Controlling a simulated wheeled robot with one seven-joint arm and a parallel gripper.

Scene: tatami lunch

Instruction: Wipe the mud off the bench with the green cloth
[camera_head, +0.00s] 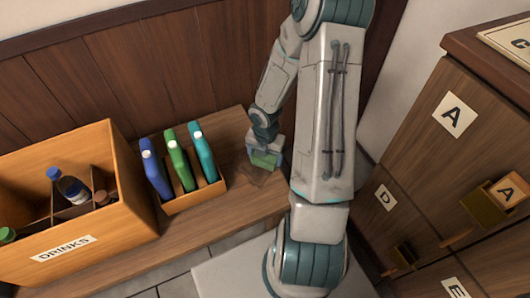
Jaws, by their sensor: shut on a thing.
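My gripper (265,152) is at the right end of the wooden bench (205,232), pointing down, shut on the green cloth (264,160). The cloth is a small green piece under the gripper, at or just above the bench top; I cannot tell whether it touches. A faint dark smudge (257,179), perhaps mud, shows on the bench just in front of the cloth. My arm hides part of the bench's right end.
On the bench stand an orange "DRINKS" crate (128,207) with bottles and a small wooden holder (196,198) with blue, green and teal items. Lettered cabinet drawers (410,165) stand at the right. A brown panelled wall (120,75) runs behind the bench.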

